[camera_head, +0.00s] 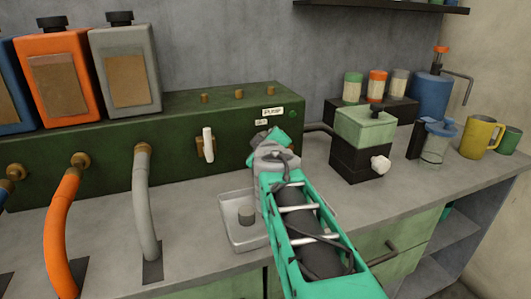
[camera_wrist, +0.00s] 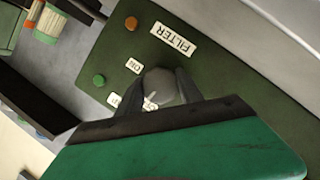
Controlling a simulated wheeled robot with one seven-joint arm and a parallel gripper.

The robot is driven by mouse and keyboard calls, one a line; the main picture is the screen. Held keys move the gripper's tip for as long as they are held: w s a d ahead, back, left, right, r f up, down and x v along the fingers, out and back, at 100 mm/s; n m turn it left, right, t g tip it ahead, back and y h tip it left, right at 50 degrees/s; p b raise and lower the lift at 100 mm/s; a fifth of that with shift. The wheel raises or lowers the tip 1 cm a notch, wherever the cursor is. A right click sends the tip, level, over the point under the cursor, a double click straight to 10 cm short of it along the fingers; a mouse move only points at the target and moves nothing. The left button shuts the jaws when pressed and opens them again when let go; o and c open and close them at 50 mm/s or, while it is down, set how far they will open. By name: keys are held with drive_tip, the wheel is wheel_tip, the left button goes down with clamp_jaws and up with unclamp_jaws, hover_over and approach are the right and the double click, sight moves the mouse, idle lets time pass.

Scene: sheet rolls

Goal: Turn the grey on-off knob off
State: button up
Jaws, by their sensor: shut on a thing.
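The grey knob (camera_wrist: 160,86) sits on the dark green panel in the wrist view, between my gripper's two dark fingers. My gripper (camera_wrist: 168,92) is shut on the knob. In the head view my gripper (camera_head: 272,142) reaches the right part of the panel's front and hides the knob. A white FILTER label (camera_wrist: 173,38) and a small ON label (camera_wrist: 133,67) are beside the knob. Other small white labels next to it are partly hidden. I cannot clearly tell which way the knob points.
The green panel box (camera_head: 110,160) also carries a white lever (camera_head: 208,145) and hose fittings. A shallow metal tray (camera_head: 232,205) lies below my arm. A black and green device (camera_head: 365,145) stands to the right, with a yellow mug (camera_head: 478,137) beyond. Bottles stand at upper left.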

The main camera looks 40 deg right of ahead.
drive_tip(key=shift+n+h+b, duration=0.3)
drive_tip(key=shift+n+b, duration=0.2)
drive_tip(key=shift+b, duration=0.15)
drive_tip(key=o, duration=1.4)
